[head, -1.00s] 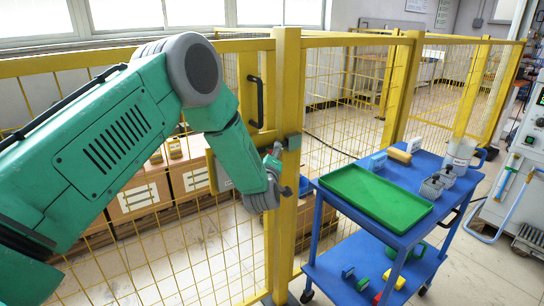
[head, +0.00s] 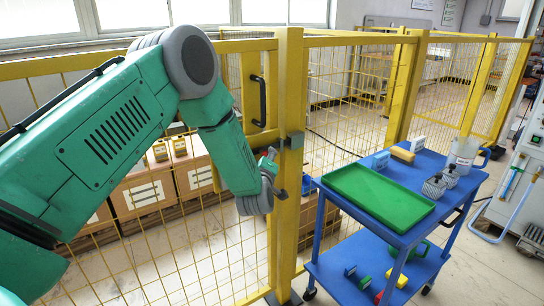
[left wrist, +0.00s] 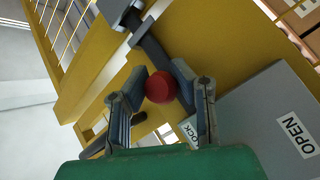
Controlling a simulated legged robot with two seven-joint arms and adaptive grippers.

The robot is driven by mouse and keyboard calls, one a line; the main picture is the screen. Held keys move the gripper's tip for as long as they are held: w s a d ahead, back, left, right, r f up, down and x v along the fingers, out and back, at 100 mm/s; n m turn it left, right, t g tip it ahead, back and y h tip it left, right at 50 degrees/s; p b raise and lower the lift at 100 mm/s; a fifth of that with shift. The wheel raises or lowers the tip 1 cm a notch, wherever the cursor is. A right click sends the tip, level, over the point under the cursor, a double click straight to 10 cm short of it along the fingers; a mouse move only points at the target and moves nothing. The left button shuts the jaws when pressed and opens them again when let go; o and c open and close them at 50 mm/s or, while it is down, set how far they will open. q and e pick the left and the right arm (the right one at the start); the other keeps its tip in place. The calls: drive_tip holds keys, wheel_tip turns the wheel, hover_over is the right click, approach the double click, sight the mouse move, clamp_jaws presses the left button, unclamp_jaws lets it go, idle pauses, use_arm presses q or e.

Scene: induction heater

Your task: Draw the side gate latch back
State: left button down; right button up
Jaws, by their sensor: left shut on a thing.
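The side gate latch shows in the left wrist view as a dark grey bar (left wrist: 152,45) on a yellow plate, with a round red knob (left wrist: 160,87). My left gripper (left wrist: 163,97) has its two fingers on either side of the knob and is shut on it. A grey plate (left wrist: 275,115) beside it reads "OPEN", and part of "LOCK" shows behind a finger. In the head view my left gripper (head: 270,160) is at the gate's edge beside the yellow post (head: 289,220), and the knob is hidden there. My right gripper is not in view.
A black gate handle (head: 259,101) is above the gripper. Yellow mesh fence (head: 150,260) runs along both sides. A blue cart (head: 335,228) with a green tray (head: 378,197) stands right of the post. Cardboard boxes (head: 140,195) lie behind the mesh.

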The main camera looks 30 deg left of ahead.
use_arm(q)
drive_tip(key=c, duration=1.4)
unclamp_jaws()
drive_tip(key=shift+a+r, duration=0.15)
drive_tip(key=shift+c, duration=0.2)
drive_tip(key=shift+o, duration=0.9)
drive_tip(key=shift+a, duration=0.1)
drive_tip(key=v, duration=1.1)
drive_tip(key=shift+s+d+f, duration=0.2)
drive_tip(key=shift+s+d, duration=0.05)
drive_tip(key=shift+s, duration=0.1)
